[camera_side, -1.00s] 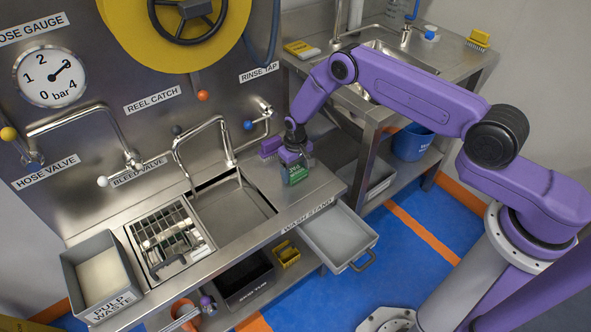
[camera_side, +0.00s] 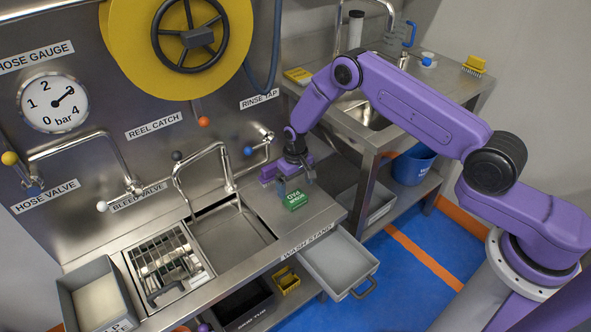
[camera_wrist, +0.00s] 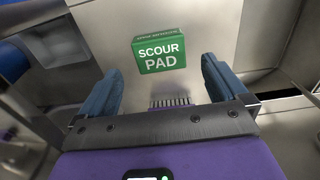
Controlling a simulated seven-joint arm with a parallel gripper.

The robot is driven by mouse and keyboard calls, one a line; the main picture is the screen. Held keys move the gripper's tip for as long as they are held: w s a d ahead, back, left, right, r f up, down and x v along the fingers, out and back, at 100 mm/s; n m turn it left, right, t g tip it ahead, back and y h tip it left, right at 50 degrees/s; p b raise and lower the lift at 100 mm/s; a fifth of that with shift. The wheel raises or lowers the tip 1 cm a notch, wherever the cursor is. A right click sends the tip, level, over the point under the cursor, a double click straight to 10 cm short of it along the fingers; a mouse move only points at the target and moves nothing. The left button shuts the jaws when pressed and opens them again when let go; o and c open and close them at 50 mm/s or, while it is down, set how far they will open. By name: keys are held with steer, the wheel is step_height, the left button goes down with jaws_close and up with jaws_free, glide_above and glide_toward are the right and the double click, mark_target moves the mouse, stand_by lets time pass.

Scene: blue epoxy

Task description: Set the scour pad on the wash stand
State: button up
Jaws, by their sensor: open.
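The scour pad (camera_side: 295,200) is a small green box with white lettering. It rests on the bare right part of the steel wash stand (camera_side: 318,217). In the wrist view the scour pad (camera_wrist: 160,57) lies ahead of the two blue-grey fingers, with its label readable. My gripper (camera_side: 297,182) is open just above the pad. In the wrist view my gripper (camera_wrist: 160,82) has its fingers wide apart, with nothing held between them.
A purple brush (camera_side: 268,172) stands just left of my gripper; its bristles (camera_wrist: 170,101) show in the wrist view. The sink basin (camera_side: 230,235) and tap are left of the pad. An open drawer (camera_side: 335,262) juts out below the front edge.

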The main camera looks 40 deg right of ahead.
step_height(320, 180, up, 7)
steer(key=shift+f, duration=0.15)
steer(key=shift+s, duration=0.1)
step_height(320, 180, up, 10)
steer(key=n, duration=0.3)
glide_above(296, 198)
steer(key=s+a, duration=0.5)
steer(key=s+a+r+n, duration=0.2)
steer(key=s+r+n, duration=0.1)
steer(key=s+r, duration=0.55)
steer(key=s+d+r+n, duration=0.2)
steer(key=s+d, duration=0.1)
steer(key=s, duration=0.6)
steer(key=s+d+r+n, duration=0.2)
steer(key=s+d, duration=0.2)
steer(key=s, duration=0.5)
steer(key=s+d+r+n, duration=0.2)
steer(key=s+d+r, duration=0.1)
steer(key=s, duration=0.5)
steer(key=shift+s+d+n, duration=0.3)
steer(key=shift+s+d, duration=0.05)
steer(key=shift+s, duration=0.05)
steer(key=shift+c, duration=0.3)
